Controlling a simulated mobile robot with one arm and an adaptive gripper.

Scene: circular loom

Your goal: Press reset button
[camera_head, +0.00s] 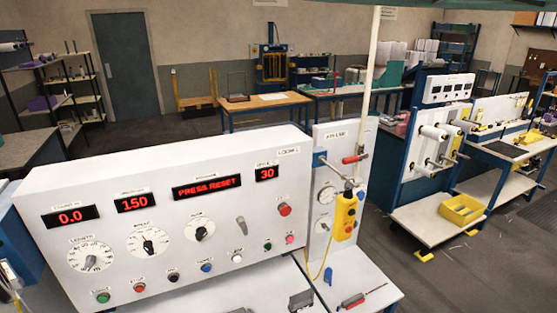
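A white control panel (120,191) fills the lower left of the view. Its wide red display (206,187) reads "PRESS RESET". Along the lower edge runs a row of small buttons and lamps: green (102,297), red (138,287), black (173,276), blue (206,267) and white (237,258). A dark green one (267,246) and a bright pink-red one (290,239) sit further right. Their labels are too small to read surely, so I cannot tell which is reset. A larger red button (284,209) sits above. My gripper is not in view.
Other displays (70,216) read 0.0, 150 and 30, above several dials. A yellow pendant (344,216) with buttons hangs right of the panel, near a pole (372,85). A white shelf (355,285) holding small tools juts out below. Open floor (400,260) lies right of it.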

